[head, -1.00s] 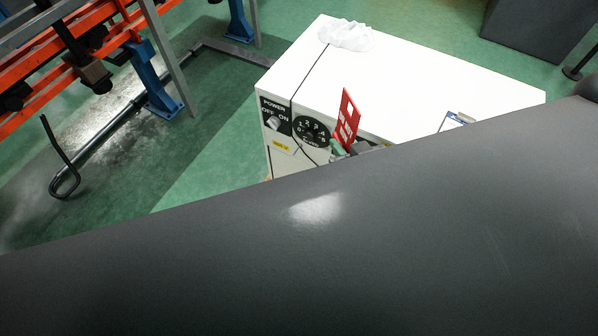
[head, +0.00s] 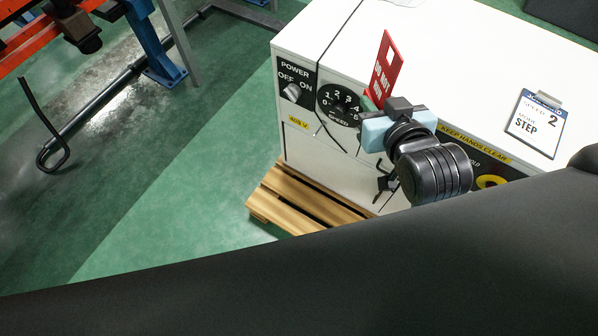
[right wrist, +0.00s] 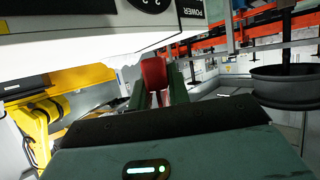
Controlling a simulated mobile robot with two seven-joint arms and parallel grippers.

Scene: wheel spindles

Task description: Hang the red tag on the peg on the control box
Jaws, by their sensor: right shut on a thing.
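The white control box (head: 440,60) stands on the right in the head view, with a POWER switch (head: 291,91) and a SPEED dial (head: 338,104) on its front. My right gripper (head: 370,106) is in front of the box, just right of the dial, shut on the red tag (head: 384,66). The tag stands up from the jaws, with white lettering. In the right wrist view the tag (right wrist: 153,74) is between the green fingers (right wrist: 156,95), close to the box. I cannot make out the peg clearly; my wrist hides part of the front. My left gripper is not in view.
A clipboard (head: 536,123) reading SPEED 2, MODE STEP lies on the box top. The box stands on a wooden pallet (head: 290,195). An orange and blue frame (head: 155,50) and a bent black hook (head: 48,145) are at left. Green floor between is clear.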

